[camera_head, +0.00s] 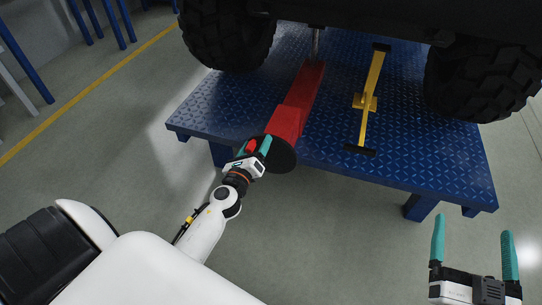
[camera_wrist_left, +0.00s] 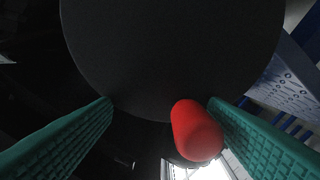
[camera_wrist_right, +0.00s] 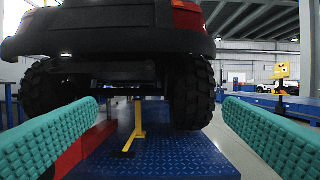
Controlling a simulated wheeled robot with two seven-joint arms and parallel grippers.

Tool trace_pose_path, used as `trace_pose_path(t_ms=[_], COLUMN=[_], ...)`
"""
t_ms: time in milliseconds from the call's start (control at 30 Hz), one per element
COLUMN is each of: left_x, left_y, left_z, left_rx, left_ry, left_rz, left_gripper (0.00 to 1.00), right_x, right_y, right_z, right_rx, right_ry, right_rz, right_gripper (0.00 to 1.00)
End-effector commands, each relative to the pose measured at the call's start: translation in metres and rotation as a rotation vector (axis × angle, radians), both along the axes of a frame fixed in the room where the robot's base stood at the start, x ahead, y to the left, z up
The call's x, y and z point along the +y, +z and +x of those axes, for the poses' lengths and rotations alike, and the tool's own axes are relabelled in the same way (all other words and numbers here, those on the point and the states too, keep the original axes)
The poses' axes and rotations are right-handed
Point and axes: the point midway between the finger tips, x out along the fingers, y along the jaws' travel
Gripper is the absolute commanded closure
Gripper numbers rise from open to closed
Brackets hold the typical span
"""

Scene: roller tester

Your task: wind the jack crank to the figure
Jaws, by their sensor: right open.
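The red jack (camera_head: 297,108) lies on the blue plate under the vehicle. The crank is a dark round disc (camera_head: 284,156) at its near end with a red knob (camera_head: 251,146). My left gripper (camera_head: 253,147) is at the disc, its fingers apart on either side of the knob. In the left wrist view the disc (camera_wrist_left: 170,50) fills the upper middle, and the knob (camera_wrist_left: 197,131) is close to the right finger, with a gap to the left finger. My right gripper (camera_head: 473,250) is open and empty, in front of the plate at lower right. No figure or readout is legible.
A yellow stand (camera_head: 371,95) with black ends stands on the blue plate (camera_head: 440,172), right of the jack. Large tyres (camera_head: 228,35) flank it, left and right (camera_head: 485,80). Floor in front of the plate is clear. The vehicle's underside hangs low above the jack.

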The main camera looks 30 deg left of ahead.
Motion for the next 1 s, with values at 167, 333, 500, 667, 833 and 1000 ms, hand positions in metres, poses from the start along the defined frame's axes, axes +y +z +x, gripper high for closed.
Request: trace_pose_path(t_ms=[167, 333, 500, 667, 833, 1000], left_x=[0.003, 0.003, 0.002, -0.002, -0.005, -0.008], left_y=[0.002, 0.001, 0.000, -0.001, -0.001, -0.002], left_z=[0.000, 0.000, -0.004, -0.017, -0.030, -0.044], left_rx=[-0.003, -0.002, 0.000, 0.001, 0.001, 0.002], left_ry=[0.007, 0.006, 0.006, 0.005, 0.005, 0.005], left_rz=[0.005, 0.005, 0.004, 0.003, 0.003, 0.003], left_gripper=[0.09, 0.09, 0.09, 0.09, 0.09, 0.09], right_x=[0.000, 0.000, 0.000, 0.000, 0.001, 0.004], right_y=[0.000, 0.000, 0.000, 0.005, 0.012, 0.025], right_z=[0.000, 0.000, 0.000, -0.002, -0.004, -0.006], right_rx=[0.000, 0.000, -0.006, -0.044, -0.089, -0.171], right_ry=[0.000, 0.000, 0.000, 0.001, 0.004, 0.013], right_rz=[0.000, 0.000, 0.002, 0.012, 0.024, 0.047], right_gripper=[0.09, 0.09, 0.09, 0.09, 0.09, 0.09])
